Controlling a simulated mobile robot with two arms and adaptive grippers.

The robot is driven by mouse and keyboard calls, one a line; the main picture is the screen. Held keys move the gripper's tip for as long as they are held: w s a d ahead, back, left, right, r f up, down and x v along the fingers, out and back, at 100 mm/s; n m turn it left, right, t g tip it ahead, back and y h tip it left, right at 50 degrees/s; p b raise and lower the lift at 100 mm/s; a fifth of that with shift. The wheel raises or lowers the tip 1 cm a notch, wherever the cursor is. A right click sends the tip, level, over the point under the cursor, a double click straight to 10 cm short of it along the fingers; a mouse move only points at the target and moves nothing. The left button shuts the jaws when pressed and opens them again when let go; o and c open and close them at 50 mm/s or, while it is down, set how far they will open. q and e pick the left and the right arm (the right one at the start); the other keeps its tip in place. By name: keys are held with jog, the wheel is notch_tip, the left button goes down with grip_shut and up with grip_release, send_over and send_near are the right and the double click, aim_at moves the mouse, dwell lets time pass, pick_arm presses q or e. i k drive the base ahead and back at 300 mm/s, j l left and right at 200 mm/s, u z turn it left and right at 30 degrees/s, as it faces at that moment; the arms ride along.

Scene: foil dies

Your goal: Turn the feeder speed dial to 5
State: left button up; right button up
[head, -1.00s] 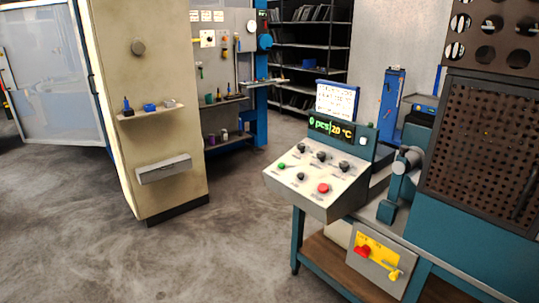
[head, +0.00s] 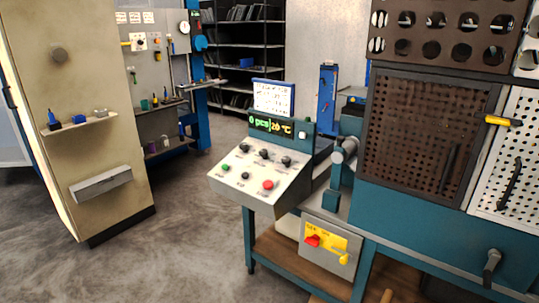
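A grey sloped control panel (head: 246,192) stands on a teal bench in the middle of the head view. It carries several small black knobs, among them an upper left knob (head: 245,147), an upper middle knob (head: 264,154) and an upper right knob (head: 286,161). A green button (head: 226,168) and a red button (head: 268,184) are also on it. The labels are too small to read, so I cannot tell which knob is the feeder speed dial. A display (head: 270,126) above reads "0 pcs" and "20 °C". Neither gripper is in view.
A beige pillar (head: 95,150) with a small shelf stands at the left. Perforated tool boards (head: 425,135) rise at the right. The concrete floor (head: 180,240) before the panel is clear.

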aim_at(244, 146)
jog(key=i+j+z, duration=0.2)
jog(key=i+j, duration=0.2)
jog(key=i, duration=0.3)
jog(key=i+j+z, duration=0.2)
jog(key=i+j, duration=0.3)
jog(key=i, duration=0.2)
